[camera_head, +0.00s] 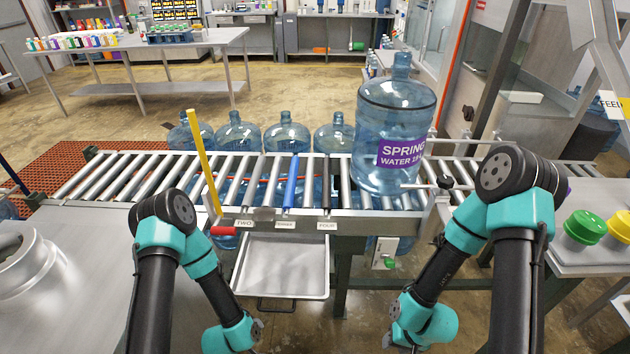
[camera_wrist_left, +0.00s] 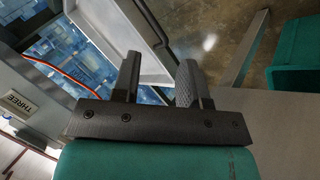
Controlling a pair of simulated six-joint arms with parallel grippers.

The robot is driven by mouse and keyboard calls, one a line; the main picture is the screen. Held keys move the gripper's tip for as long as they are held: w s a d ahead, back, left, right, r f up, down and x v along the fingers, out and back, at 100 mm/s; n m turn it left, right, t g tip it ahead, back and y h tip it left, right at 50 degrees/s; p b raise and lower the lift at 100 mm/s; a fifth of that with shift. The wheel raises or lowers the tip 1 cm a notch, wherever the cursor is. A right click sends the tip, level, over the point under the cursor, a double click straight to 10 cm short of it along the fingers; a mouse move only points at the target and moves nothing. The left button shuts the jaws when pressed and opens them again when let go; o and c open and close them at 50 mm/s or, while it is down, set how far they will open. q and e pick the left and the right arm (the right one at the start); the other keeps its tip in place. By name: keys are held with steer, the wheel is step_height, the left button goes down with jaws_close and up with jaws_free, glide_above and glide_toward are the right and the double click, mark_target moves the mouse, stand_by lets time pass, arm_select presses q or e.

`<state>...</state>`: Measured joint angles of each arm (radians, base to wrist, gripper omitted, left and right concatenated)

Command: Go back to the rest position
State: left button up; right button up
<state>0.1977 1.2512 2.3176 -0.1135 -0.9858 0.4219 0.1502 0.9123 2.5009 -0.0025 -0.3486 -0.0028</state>
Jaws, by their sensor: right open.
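My left arm comes in from the left and bends down, its wrist low in front of the conveyor in the head view. My left gripper (camera_wrist_left: 160,66) shows in the left wrist view with two dark fingers apart and nothing between them. My right arm bends down on the right, and my right gripper (camera_head: 390,325) is low at the bottom of the head view, open, with nothing seen in it. A large blue jug (camera_head: 392,110) with a purple Spring Water label stands upright on the roller conveyor (camera_head: 120,178), apart from both grippers.
Several blue jugs (camera_head: 285,134) stand behind the conveyor. Yellow (camera_head: 203,160) and blue (camera_head: 291,182) bars rise at its front edge. A metal tray (camera_head: 282,294) hangs below. Yellow (camera_head: 584,225) and green caps are at right. A metal table (camera_head: 70,260) is at left.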

arm_select(q)
steer(key=s+a+r+m+g, duration=0.2)
steer(key=s+r+m+g, duration=0.3)
steer(key=s+r, duration=0.4)
steer(key=shift+a+r+g, duration=0.25)
steer(key=shift+r+g, duration=0.15)
steer(key=shift+r, duration=0.5)
